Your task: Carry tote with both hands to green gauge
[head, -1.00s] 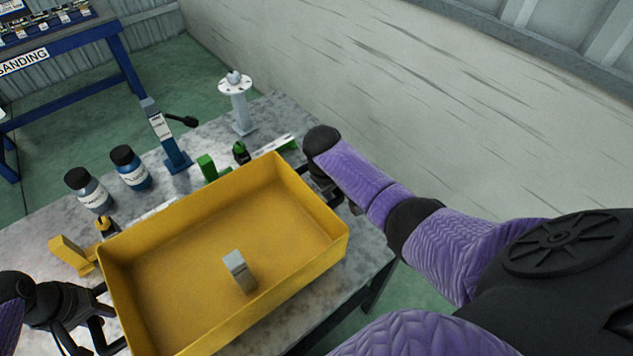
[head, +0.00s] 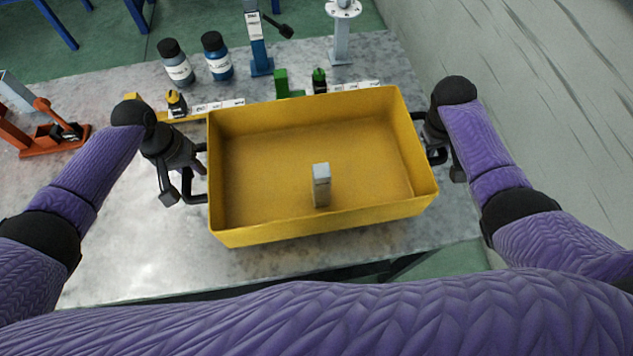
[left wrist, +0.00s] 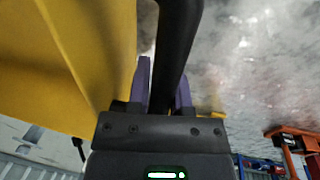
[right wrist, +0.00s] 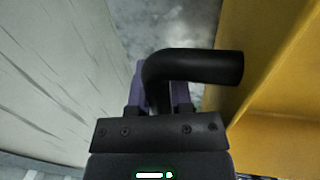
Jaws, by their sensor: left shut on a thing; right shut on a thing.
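The yellow tote (head: 235,222) is an open box with black side handles, held above the grey table and about level. A small grey block (head: 321,185) stands inside it. My left gripper (head: 197,165) is shut on the left handle; the left wrist view shows its fingers (left wrist: 165,85) on both sides of the black bar. My right gripper (head: 430,138) is shut on the right handle, and its fingers (right wrist: 158,90) straddle that bar in the right wrist view. The green gauge (head: 281,84) is just behind the tote's far rim; the tote hides part of its base.
A yellow gauge (head: 176,104) is behind my left gripper. Two bottles (head: 177,65), a blue gauge (head: 257,45) and a white-topped stand (head: 342,35) are further back. An orange device (head: 50,135) is at the left. The table front left is bare, and a wall (head: 560,100) rises at right.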

